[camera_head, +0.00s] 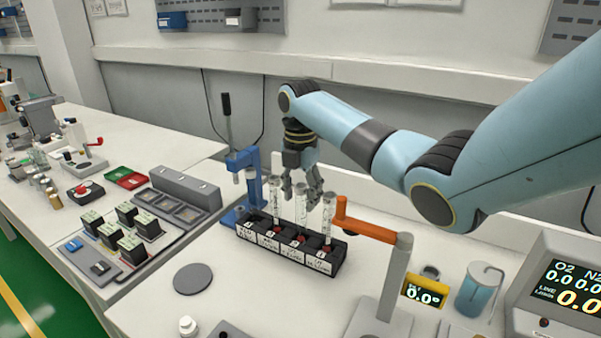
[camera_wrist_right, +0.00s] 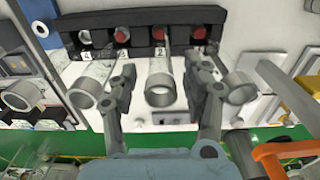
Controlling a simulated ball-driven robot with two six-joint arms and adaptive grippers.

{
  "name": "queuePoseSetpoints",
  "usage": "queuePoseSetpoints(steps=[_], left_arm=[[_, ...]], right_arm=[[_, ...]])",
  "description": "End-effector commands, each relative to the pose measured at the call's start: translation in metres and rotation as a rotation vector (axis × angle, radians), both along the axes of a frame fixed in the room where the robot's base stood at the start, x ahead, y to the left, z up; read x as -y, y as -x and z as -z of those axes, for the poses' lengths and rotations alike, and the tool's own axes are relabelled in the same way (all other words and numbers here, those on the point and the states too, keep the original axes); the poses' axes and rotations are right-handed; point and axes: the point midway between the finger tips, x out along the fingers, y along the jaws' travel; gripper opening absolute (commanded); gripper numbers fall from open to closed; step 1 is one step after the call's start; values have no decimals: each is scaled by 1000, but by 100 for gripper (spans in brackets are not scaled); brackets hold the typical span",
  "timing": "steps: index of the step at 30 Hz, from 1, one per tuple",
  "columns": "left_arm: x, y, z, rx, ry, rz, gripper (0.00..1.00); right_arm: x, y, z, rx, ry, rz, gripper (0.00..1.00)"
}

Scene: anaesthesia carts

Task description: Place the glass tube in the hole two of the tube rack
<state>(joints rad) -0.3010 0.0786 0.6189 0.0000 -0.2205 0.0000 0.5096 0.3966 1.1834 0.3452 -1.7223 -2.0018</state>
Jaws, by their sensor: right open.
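The black tube rack (camera_head: 325,262) stands on the bench with numbered labels on its front; it is at the top of the right wrist view (camera_wrist_right: 105,56). The middle glass tube (camera_head: 301,208) appears to stand in hole two (camera_wrist_right: 159,70). The other tubes (camera_head: 276,198) (camera_head: 328,215) stand on either side. Contact is not visible. My left gripper is out of view.
A grey post with an orange arm (camera_head: 370,231) stands close right of the rack. A blue stand (camera_head: 251,182) is behind its left end. A grey disc (camera_head: 193,278) lies in front. A gas monitor (camera_head: 560,290) is at far right. Bench around the disc is mostly clear.

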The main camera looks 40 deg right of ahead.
Motion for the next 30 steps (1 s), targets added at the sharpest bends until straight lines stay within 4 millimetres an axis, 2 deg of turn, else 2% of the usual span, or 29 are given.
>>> queuePoseSetpoints(steps=[6,12,18,30], left_arm=[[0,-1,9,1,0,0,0],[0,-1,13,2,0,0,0],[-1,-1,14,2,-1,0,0],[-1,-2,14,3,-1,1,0]], right_arm=[[1,-1,-50,5,3,-1,49],[0,-1,-86,4,1,0,49],[0,-1,-100,1,0,0,49],[0,-1,-100,1,0,0,49]])
